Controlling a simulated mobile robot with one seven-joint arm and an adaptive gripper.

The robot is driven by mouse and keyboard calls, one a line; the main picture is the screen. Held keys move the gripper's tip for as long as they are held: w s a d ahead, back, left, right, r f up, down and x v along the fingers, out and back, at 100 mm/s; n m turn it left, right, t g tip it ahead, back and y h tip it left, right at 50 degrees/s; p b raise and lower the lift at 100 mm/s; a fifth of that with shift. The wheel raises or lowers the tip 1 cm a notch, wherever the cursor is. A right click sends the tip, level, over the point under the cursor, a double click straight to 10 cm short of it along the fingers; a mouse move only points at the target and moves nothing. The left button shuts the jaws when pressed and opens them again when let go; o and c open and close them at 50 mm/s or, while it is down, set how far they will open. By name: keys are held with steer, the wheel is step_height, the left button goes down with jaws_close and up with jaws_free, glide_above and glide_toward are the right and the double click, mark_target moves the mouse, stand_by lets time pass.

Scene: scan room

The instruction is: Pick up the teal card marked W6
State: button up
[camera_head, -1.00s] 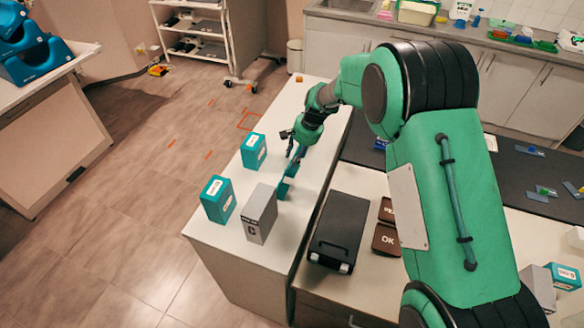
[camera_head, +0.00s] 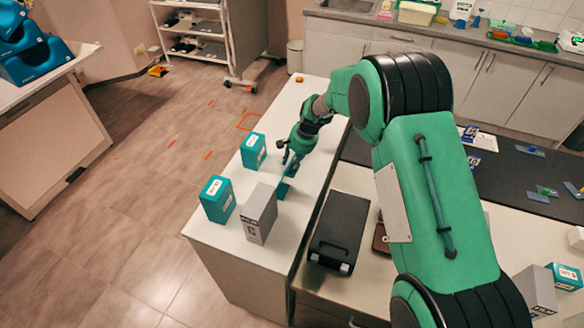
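My gripper (camera_head: 289,164) is low over the white counter, behind the grey box marked C. A small teal piece (camera_head: 283,190) shows just below my fingers and beside that box. It may be the teal card, but no W6 marking can be read on it. I cannot tell whether my fingers touch it or stand apart from it, or how far they are open. Two teal boxes with white labels stand to the left, one nearer (camera_head: 217,199) and one farther (camera_head: 253,151).
The grey box (camera_head: 260,214) stands close in front of my gripper. A black case (camera_head: 340,232) lies to its right. A dark mat (camera_head: 505,185) with several blue cards lies farther right. Another teal box (camera_head: 566,276) is at the right edge. The counter's far end is mostly clear.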

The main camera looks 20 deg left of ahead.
jaws_close()
steer(key=shift+r, duration=0.1)
stand_by(0.5)
steer(key=shift+r, duration=0.4)
step_height(320, 180, up, 3)
steer(key=shift+s+f, duration=0.1)
steer(key=s+d, duration=0.3)
steer(key=s, duration=0.1)
steer(key=s+d, duration=0.3)
steer(key=s, duration=0.1)
steer(key=s+d+r, duration=0.1)
steer(key=s+d, duration=0.2)
steer(key=s, duration=0.2)
steer(key=shift+r+p, duration=0.1)
steer(key=shift+p, duration=0.25)
